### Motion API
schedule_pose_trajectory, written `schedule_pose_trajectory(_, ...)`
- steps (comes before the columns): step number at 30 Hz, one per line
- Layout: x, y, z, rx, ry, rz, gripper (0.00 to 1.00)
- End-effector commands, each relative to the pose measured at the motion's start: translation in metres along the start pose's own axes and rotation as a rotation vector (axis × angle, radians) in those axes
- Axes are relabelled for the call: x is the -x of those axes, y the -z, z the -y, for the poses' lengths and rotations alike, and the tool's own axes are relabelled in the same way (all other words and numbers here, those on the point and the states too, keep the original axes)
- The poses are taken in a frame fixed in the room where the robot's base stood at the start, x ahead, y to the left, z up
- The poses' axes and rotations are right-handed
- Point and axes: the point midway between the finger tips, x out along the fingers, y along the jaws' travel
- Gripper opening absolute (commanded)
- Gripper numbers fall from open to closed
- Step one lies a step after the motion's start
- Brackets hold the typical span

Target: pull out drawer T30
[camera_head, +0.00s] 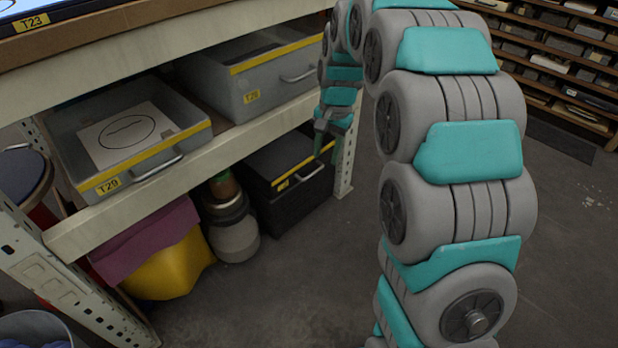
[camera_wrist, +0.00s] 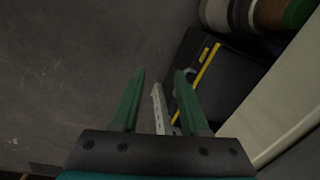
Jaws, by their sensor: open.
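A black drawer (camera_head: 290,197) with a yellow stripe stands on the floor under the shelf in the head view. Its small yellow label is too small to read, so I cannot confirm it is T30. Its light handle (camera_head: 312,171) is on the front. The drawer also shows in the wrist view (camera_wrist: 228,82), tilted, with part of it behind my right finger. My gripper (camera_head: 325,145) is at the drawer's front right, near the handle. In the wrist view its green fingers (camera_wrist: 158,72) are open with nothing held; a pale shelf post shows between them.
Grey drawers T29 (camera_head: 145,165) and one that seems marked T28 (camera_head: 250,85) sit on the shelf above. A grey canister (camera_head: 235,235) and a yellow bag (camera_head: 170,268) stand left of the black drawer. The shelf post (camera_head: 346,160) is close right of my gripper. Floor in front is clear.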

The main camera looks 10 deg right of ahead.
Motion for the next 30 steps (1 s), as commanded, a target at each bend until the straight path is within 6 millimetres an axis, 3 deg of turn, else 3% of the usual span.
schedule_pose_trajectory(1, -0.024, 0.015, 0.008, -0.030, 0.005, -0.001, 0.45)
schedule_pose_trajectory(4, -0.053, 0.043, 0.025, -0.096, 0.024, -0.014, 0.45)
schedule_pose_trajectory(12, -0.116, 0.099, 0.057, -0.236, 0.069, -0.041, 0.45)
schedule_pose_trajectory(23, -0.137, 0.111, 0.065, -0.272, 0.080, -0.047, 0.45)
schedule_pose_trajectory(30, -0.171, 0.112, 0.066, -0.270, 0.076, -0.042, 0.45)
